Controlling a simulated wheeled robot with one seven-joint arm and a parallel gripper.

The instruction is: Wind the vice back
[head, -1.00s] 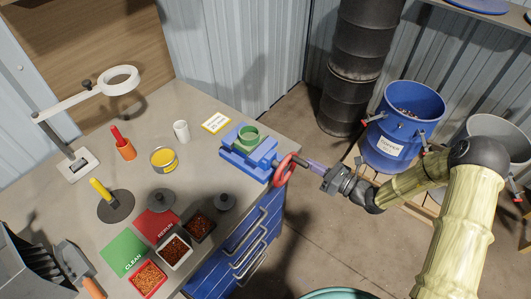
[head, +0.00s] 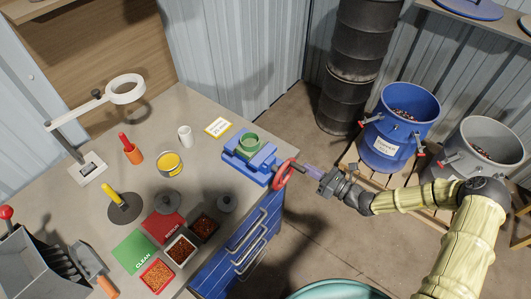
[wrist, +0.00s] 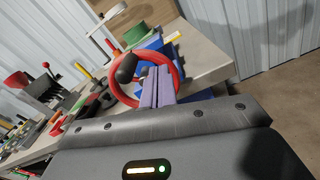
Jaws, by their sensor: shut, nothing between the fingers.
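The blue vice (head: 249,158) sits at the right edge of the workbench with a green ring-shaped piece (head: 249,141) at its jaws. Its red handwheel (head: 283,174) faces out past the bench edge, and it also shows in the wrist view (wrist: 181,72) with a dark knob (wrist: 126,68) at its upper left. My gripper (head: 302,166) is shut and empty, its purple fingers (wrist: 158,88) pointing at the wheel. In the wrist view the fingertips overlap the wheel's opening; I cannot tell whether they touch it.
The workbench (head: 225,145) holds a white mug (head: 185,136), a yellow tin (head: 168,162), several small trays and a ring lamp (head: 126,89). A blue drum (head: 405,115) and a grey drum (head: 490,145) stand on a pallet at right. Floor beside the bench is clear.

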